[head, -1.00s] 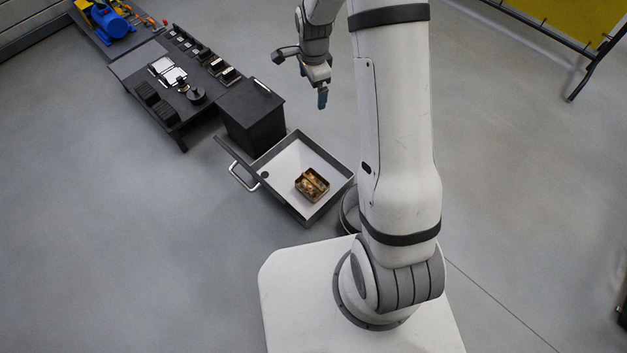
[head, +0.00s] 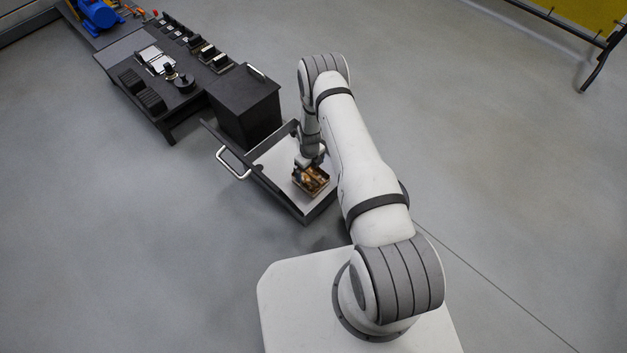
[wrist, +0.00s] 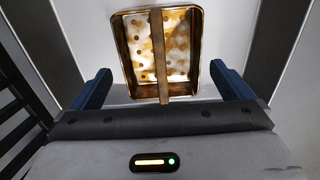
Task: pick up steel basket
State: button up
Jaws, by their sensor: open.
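The steel basket (head: 313,183) is a small brown-gold metal box with a bar across its middle. It sits in the open drawer (head: 262,185), on its pale floor. In the wrist view the basket (wrist: 192,88) lies just ahead of my gripper, its bar (wrist: 160,55) running away from me between the two fingers. My gripper (wrist: 162,85) is open, with one blue finger on each side of the bar and nothing held. In the head view my gripper (head: 309,160) is over the basket's far side and partly hides it. I cannot tell whether it touches.
The drawer has raised dark walls and a pale handle (head: 232,163) at its left. A dark cabinet (head: 245,105) stands just behind it. A dark bench (head: 150,75) with small parts is at the upper left.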

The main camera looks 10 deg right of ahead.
aim_at(311, 173)
notch_tip(311, 173, down, 7)
jog(key=b, duration=0.3)
jog(key=shift+d+r, duration=0.15)
jog(key=shift+r, duration=0.1)
jog(key=c, duration=0.7)
notch_tip(311, 173, up, 18)
jog(key=p, duration=0.8)
jog(key=shift+p, duration=0.35)
